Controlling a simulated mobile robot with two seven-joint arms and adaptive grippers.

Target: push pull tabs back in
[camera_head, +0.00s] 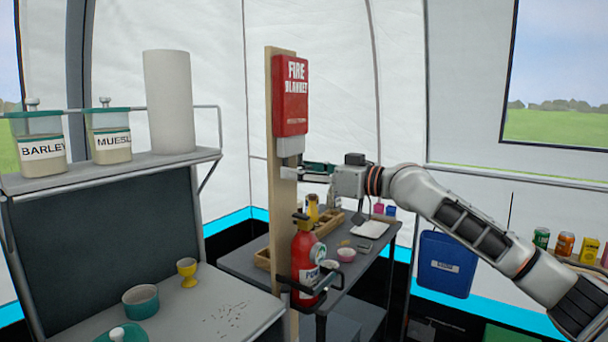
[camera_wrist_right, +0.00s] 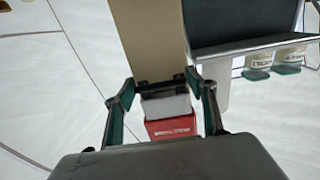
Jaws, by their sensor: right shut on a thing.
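The red fire blanket box (camera_head: 291,95) hangs on a wooden post in the middle of the head view. White pull tabs (camera_head: 290,147) stick out below its lower edge. My right gripper (camera_head: 292,172) comes in from the right at the post, just under the box. In the right wrist view its two fingers (camera_wrist_right: 165,80) stand on either side of the white pull tabs (camera_wrist_right: 166,106), with the red box (camera_wrist_right: 172,127) beyond. It is shut on the tabs; the contact itself is partly hidden. My left gripper is not in view.
A red fire extinguisher (camera_head: 306,262) is mounted low on the post (camera_head: 284,220). A dark table (camera_head: 240,262) with small items stands behind. At left, a shelf (camera_head: 100,175) holds jars and a paper roll (camera_head: 168,100). A blue container (camera_head: 447,264) hangs at right.

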